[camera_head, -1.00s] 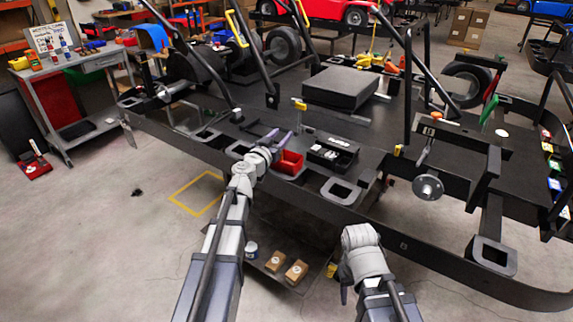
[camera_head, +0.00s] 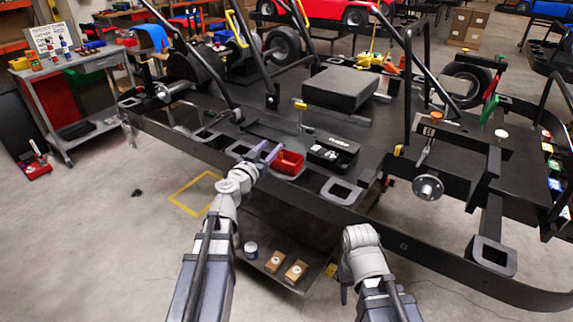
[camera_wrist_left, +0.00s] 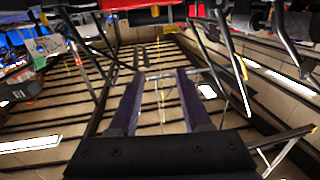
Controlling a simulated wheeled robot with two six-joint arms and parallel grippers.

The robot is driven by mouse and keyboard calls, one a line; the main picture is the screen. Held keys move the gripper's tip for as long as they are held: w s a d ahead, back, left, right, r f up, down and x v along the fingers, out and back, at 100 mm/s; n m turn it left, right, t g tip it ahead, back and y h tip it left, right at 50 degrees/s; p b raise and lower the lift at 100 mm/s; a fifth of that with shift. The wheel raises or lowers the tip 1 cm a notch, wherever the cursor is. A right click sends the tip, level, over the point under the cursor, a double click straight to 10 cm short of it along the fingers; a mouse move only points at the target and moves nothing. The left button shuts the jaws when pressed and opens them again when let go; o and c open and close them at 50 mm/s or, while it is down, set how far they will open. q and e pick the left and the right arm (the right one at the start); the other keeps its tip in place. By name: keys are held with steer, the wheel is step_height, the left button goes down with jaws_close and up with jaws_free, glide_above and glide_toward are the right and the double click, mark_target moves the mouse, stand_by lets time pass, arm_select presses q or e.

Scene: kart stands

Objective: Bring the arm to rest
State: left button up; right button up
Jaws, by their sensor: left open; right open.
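My left gripper (camera_head: 264,153) is at the near edge of the black kart frame (camera_head: 320,203), just left of a red bin (camera_head: 288,162). Its two purple-grey fingers are apart, and nothing shows between them in the left wrist view (camera_wrist_left: 160,100). My right arm (camera_head: 362,255) is at the lower middle of the head view, in front of the frame. Its fingers are mostly hidden behind its own wrist and point down.
A black tray (camera_head: 332,154) with small parts sits right of the red bin. A black box (camera_head: 344,88) stands further back on the kart. Two small cartons (camera_head: 295,271) lie on a low shelf below.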

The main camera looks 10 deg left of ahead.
arm_select(q)
steer(key=s+d+f+m+g+h+p, duration=0.25)
steer(key=s+d+g, duration=0.25)
steer(key=d, duration=0.5)
steer(key=s+d+f+m+g+h+p, duration=0.2)
steer(key=s+d+f+g+h+p, duration=0.15)
steer(key=d, duration=0.75)
steer(key=s+d+f+g+y+p, duration=0.1)
steer(key=s+f+g+y, duration=0.2)
steer(key=s, duration=0.3)
steer(key=s+d+f+g+y+p, duration=0.1)
steer(key=s+f+g+y, duration=0.2)
steer(key=s, duration=0.4)
steer(key=s+a+n+g+y+p, duration=0.2)
steer(key=s+a+n+g+y, duration=0.1)
steer(key=s, duration=0.4)
steer(key=shift+a+y, duration=0.9)
steer(key=shift+r, duration=0.1)
